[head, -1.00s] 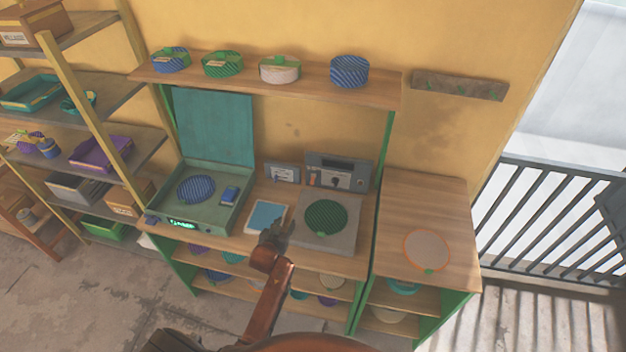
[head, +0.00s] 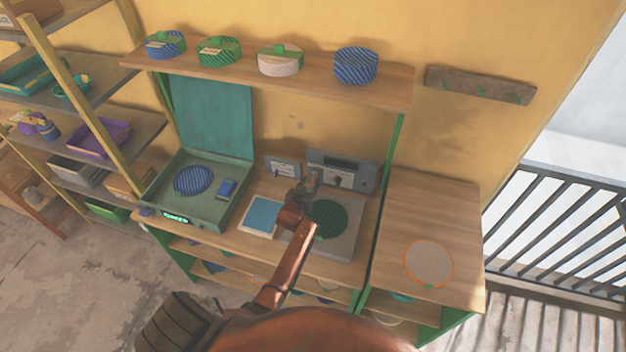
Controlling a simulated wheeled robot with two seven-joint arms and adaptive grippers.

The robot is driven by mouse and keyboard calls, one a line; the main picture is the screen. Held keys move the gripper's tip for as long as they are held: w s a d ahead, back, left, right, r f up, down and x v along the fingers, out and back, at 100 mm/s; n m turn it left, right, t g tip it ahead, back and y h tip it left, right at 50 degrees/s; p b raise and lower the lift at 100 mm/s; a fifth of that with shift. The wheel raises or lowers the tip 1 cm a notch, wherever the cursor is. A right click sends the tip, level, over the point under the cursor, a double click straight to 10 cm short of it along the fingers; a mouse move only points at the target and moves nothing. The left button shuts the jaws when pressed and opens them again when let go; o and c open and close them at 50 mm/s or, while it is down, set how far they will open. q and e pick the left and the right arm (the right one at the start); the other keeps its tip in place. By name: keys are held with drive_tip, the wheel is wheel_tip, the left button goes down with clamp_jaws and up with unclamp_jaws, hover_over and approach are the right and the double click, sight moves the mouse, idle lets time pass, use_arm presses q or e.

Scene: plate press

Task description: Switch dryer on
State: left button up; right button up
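A grey machine with a dark green round disc (head: 328,218) on its flat top stands on the wooden bench. Its raised back panel (head: 346,171) carries a dark display and a knob. A smaller grey box (head: 281,168) with a switch stands to the left of that panel. No label that I can read says which is the dryer. My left gripper (head: 312,176) is in front of the panel's left end, covering part of it. I cannot tell whether it touches, and its fingers are too small to judge. My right gripper is not in view.
An open teal box (head: 215,208) with a lit display holds a blue disc. A blue-topped pad (head: 262,215) lies beside it. A shelf (head: 300,80) with round containers hangs above. The right side table (head: 440,210) holds an orange-rimmed disc and is otherwise clear.

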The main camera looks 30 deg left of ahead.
sight(313, 178)
use_arm(q)
drive_tip(key=shift+x, duration=0.8)
drive_tip(key=shift+w+f, duration=0.2)
drive_tip(key=shift+w, duration=0.2)
drive_tip(key=shift+w+a+f, duration=0.1)
drive_tip(key=shift+w+a, duration=0.05)
drive_tip(key=shift+w, duration=0.15)
drive_tip(key=c, duration=0.6)
clamp_jaws()
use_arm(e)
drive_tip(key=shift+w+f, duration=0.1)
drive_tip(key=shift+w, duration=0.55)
